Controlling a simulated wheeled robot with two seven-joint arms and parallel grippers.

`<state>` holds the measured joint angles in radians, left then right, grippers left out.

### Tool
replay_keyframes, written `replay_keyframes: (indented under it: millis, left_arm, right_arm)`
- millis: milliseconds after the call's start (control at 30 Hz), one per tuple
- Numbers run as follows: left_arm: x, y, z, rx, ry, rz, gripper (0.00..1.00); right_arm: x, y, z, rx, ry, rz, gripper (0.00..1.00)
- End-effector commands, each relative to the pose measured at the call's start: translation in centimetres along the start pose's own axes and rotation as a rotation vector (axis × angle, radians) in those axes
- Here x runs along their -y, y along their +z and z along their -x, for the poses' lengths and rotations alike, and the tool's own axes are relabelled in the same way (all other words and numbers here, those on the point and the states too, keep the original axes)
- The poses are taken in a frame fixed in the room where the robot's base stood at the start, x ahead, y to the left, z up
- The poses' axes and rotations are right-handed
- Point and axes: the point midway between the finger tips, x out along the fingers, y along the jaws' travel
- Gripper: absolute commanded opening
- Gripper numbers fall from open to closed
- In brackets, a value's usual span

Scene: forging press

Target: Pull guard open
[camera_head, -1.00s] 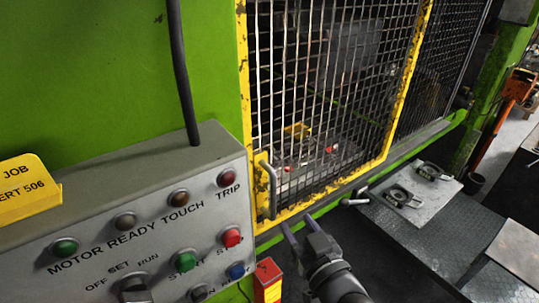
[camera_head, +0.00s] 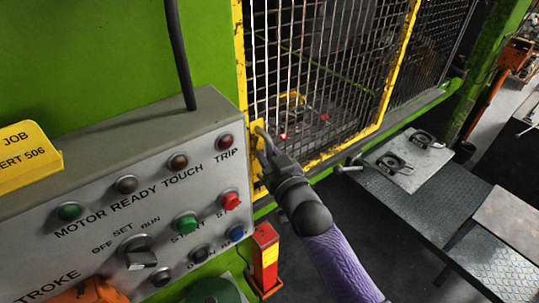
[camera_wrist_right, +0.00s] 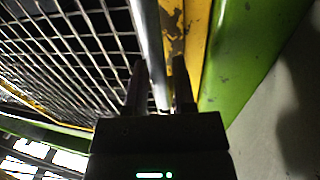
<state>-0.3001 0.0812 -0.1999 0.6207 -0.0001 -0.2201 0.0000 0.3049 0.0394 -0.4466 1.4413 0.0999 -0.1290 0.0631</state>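The guard is a wire-mesh panel (camera_head: 320,75) in a worn yellow frame, which appears closed against the green press. Its upright metal handle is at the frame's lower left, mostly hidden by my right gripper (camera_head: 264,145) in the head view. In the right wrist view, the silver handle bar (camera_wrist_right: 148,45) runs down between the two dark fingers of my right gripper (camera_wrist_right: 160,82). The fingers are apart, one on each side of the bar, with a visible gap. My left gripper is not in view.
A grey control panel (camera_head: 105,205) with buttons and a selector stands left of the handle. A metal plate with fittings (camera_head: 402,160) and tread-plate benches (camera_head: 440,210) are at right. An orange item (camera_head: 92,292) is at the bottom left.

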Motion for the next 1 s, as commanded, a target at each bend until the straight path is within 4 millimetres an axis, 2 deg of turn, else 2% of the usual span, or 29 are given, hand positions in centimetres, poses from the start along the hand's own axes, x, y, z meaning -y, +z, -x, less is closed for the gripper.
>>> replay_keyframes:
  millis: [33, 133, 1000]
  left_arm:
    - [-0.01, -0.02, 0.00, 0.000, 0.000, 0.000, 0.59]
    - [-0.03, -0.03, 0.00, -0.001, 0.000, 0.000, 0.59]
    - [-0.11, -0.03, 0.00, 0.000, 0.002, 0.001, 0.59]
  right_arm:
    - [0.00, 0.01, 0.01, 0.000, 0.000, 0.000, 0.20]
    - [-0.01, 0.01, 0.02, 0.000, 0.000, 0.000, 0.00]
    - [-0.01, 0.02, 0.03, 0.000, 0.000, 0.000, 0.00]
